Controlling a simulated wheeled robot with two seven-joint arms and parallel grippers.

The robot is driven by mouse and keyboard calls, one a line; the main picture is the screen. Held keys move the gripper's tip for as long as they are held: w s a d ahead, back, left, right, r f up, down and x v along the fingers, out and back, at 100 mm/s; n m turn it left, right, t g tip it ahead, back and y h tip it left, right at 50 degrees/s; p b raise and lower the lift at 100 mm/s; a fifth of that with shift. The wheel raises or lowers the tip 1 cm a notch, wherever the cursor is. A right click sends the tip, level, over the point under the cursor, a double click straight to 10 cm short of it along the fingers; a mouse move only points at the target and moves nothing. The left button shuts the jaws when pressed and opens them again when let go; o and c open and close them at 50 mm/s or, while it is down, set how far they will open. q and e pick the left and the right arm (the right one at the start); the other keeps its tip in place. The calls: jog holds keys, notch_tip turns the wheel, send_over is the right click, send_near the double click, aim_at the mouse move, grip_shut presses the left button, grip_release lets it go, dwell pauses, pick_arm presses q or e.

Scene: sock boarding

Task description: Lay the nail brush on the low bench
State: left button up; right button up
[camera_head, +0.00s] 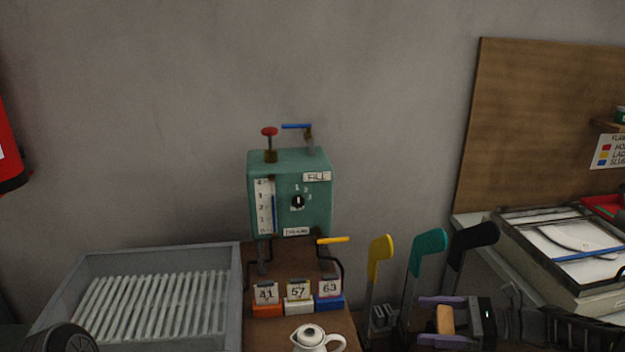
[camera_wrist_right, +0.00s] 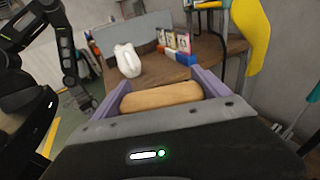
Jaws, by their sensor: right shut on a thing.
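My right gripper (camera_head: 446,319) has purple fingers and is shut on the nail brush (camera_head: 444,320), a tan, rounded wooden block. In the right wrist view the nail brush (camera_wrist_right: 161,96) lies crosswise between the fingers, clear of any surface; its bristles are not visible. A brown wooden bench top (camera_head: 262,334), seemingly the low bench, is left of the gripper. It also shows beyond the fingers in the right wrist view (camera_wrist_right: 165,68). My left arm shows dark at the wrist view's left; its jaws cannot be made out.
The bench carries a white jug (camera_head: 317,340), number blocks (camera_head: 298,300) and a green tank (camera_head: 290,190). A grey ribbed basin (camera_head: 236,300) stands left. Yellow (camera_head: 379,262), teal (camera_head: 428,252) and black (camera_head: 472,242) upright forms stand close behind the right gripper.

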pick_arm(q)
notch_tip(320, 180, up, 3)
jog(key=p, duration=0.2)
jog(key=shift+f+p, duration=0.2)
jog(key=shift+p, duration=0.1)
pick_arm(e)
jog(key=s+a+f+m+t+h, duration=0.2)
jog(key=s+a+f+m+t, duration=0.1)
jog(key=s+a, duration=0.4)
jog(key=a, duration=0.3)
jog(key=shift+a+f+t, duration=0.35)
jog(key=shift+a+t, duration=0.05)
pick_arm(q)
jog(key=shift+c, duration=0.5)
